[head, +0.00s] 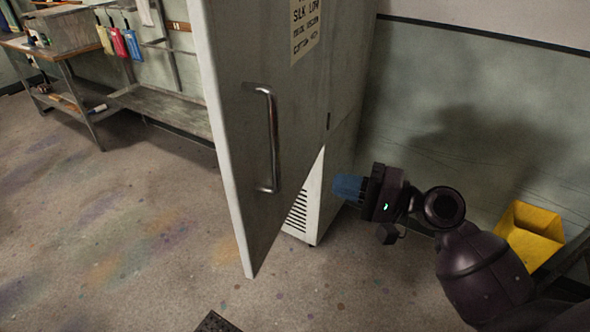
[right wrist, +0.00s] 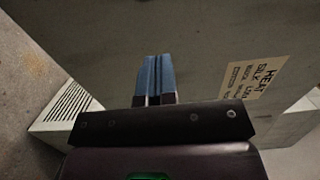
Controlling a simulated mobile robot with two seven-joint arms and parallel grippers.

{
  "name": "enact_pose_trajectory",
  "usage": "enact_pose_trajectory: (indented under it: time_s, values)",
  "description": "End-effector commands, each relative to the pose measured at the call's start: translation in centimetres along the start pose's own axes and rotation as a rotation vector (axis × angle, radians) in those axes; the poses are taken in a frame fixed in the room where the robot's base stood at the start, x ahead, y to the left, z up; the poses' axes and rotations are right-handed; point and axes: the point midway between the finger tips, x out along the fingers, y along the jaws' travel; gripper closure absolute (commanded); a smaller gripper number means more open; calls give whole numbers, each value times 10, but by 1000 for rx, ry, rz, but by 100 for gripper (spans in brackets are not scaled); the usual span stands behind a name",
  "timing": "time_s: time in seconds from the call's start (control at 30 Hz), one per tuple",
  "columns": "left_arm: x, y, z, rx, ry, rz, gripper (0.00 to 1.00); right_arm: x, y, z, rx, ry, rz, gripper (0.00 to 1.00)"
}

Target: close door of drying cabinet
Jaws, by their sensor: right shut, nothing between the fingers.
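The drying cabinet's door (head: 240,130) is grey and stands swung open, its free edge toward me. A vertical metal handle (head: 272,140) is on its face, and a printed sign is near its top. The cabinet body (head: 320,205), with a vent low down, shows behind the door. My right gripper (head: 337,187), with blue fingers, is shut and empty, to the right of the door and handle. In the right wrist view the shut fingers (right wrist: 153,62) point at the door's grey face (right wrist: 215,45); I cannot tell whether they touch it. My left gripper is not in view.
A yellow bin (head: 530,234) stands by the wall at the right. A workbench (head: 70,45) with a tub and colored hanging items is at the upper left. The paint-stained floor (head: 130,220) left of the door is clear. A dark floor grate (head: 215,322) is at the bottom.

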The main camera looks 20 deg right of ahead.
Motion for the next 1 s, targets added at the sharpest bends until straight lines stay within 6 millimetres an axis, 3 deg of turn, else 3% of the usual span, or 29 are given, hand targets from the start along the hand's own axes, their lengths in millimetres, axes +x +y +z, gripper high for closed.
enact_pose_trajectory:
  time_s: [0.7, 1.0]
  values:
    - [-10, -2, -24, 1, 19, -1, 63, 113, -2, 0, -3, 1, -2, 100]
    - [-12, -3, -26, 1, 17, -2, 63, 135, 0, -1, -5, 3, 1, 100]
